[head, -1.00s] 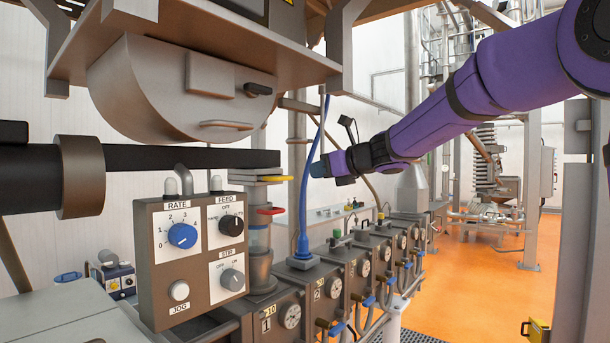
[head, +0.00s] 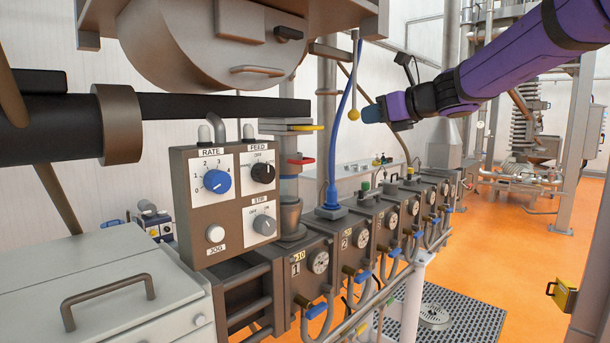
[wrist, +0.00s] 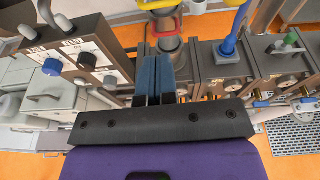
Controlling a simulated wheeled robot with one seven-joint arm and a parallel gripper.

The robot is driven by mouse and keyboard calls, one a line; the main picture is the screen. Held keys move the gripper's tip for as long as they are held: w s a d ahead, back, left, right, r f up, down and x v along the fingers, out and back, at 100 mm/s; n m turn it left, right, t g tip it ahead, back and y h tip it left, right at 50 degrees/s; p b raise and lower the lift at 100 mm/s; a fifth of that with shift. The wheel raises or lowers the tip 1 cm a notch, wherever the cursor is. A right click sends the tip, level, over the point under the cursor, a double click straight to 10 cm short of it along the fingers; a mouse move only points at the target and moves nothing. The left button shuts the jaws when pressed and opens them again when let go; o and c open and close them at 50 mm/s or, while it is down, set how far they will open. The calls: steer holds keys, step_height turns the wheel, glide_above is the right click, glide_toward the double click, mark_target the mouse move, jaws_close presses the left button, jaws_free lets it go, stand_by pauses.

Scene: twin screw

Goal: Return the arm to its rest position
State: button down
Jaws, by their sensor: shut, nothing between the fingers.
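My purple arm (head: 530,55) reaches in from the upper right in the head view. My gripper (head: 372,113) is at its left end, in the air above the row of numbered barrel blocks and just right of the blue hose. In the wrist view, my gripper (wrist: 156,75) shows two blue fingers side by side, shut with nothing between them. Below the fingers in that view are the metal feed neck and the blocks, apart from the fingers.
A control box (head: 228,205) with knobs stands left of my gripper. A black bar (head: 225,106) extends at left. Orange floor (head: 485,235) is open at right.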

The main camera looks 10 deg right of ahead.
steer(key=s+a+f+n+g+h, duration=0.1)
steer(key=s+f+n+g, duration=0.15)
steer(key=s+n, duration=0.3)
steer(key=s+a+f+n+g, duration=0.1)
steer(key=s+f+n, duration=0.25)
steer(key=s, duration=0.35)
steer(key=s+d+f+n+g+h, duration=0.1)
steer(key=s+d+f+n+h, duration=0.1)
steer(key=s+f+n, duration=0.2)
steer(key=s+d+f+n+g+h, duration=0.1)
steer(key=s+d+f+n+h, duration=0.1)
steer(key=s+f+n, duration=0.3)
steer(key=s+d+f+n+g+h, duration=0.1)
steer(key=s+f+n+h, duration=0.3)
steer(key=s+n, duration=0.6)
steer(key=s+d, duration=0.1)
steer(key=s, duration=0.2)
steer(key=shift+s+f, duration=0.15)
steer(key=shift+f, duration=0.1)
steer(key=shift+d+g, duration=0.1)
steer(key=shift+g, duration=0.15)
